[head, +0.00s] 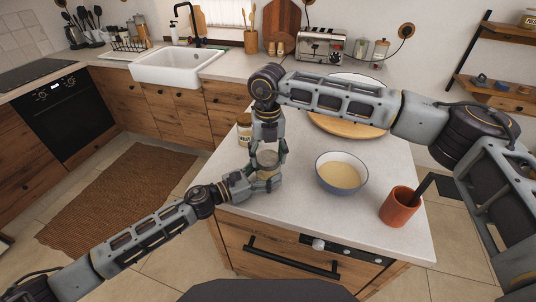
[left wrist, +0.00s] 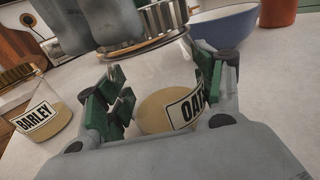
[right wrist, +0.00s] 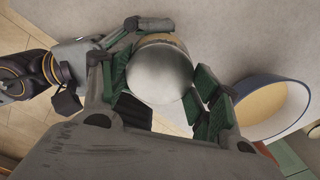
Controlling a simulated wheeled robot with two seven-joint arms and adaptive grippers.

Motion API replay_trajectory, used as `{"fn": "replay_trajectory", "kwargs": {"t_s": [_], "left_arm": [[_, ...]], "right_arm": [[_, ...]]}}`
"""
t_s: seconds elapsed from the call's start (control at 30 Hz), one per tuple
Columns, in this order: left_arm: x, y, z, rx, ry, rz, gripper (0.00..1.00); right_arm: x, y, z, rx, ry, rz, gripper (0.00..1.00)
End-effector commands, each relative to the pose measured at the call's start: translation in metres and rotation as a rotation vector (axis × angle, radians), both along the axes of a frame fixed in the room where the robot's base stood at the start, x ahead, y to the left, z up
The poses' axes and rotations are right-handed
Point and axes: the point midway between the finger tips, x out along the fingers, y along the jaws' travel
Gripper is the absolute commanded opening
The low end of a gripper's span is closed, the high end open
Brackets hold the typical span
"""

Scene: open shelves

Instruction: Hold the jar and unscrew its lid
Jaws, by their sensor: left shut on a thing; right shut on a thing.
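The clear jar (left wrist: 165,112) labelled OATS, with tan contents, stands upright at the counter's left front part. My left gripper (head: 266,178) is shut around its body from the side. The round metal lid (right wrist: 160,73) is at the jar's top, and its ridged rim shows in the left wrist view (left wrist: 158,45). My right gripper (head: 268,153) points down from above and is shut on the lid. The fingers hide parts of jar and lid. I cannot tell whether the lid is loose.
A BARLEY jar (left wrist: 42,118) stands behind the held jar. A blue-rimmed bowl (head: 324,182) with tan contents is to the right, then a terracotta cup (head: 397,208). A round wooden board (head: 345,128) lies behind. The counter front is clear.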

Motion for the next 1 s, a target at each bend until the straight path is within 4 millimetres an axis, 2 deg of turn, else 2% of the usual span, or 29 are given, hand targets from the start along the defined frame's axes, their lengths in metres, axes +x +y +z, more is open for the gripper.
{"fn": "replay_trajectory", "kwargs": {"t_s": [1.0], "left_arm": [[-0.0009,-0.0007,-0.0003,0.001,-0.001,-0.002,0.01]], "right_arm": [[0.0002,0.0001,0.0004,-0.003,-0.004,0.837,0.34]]}}
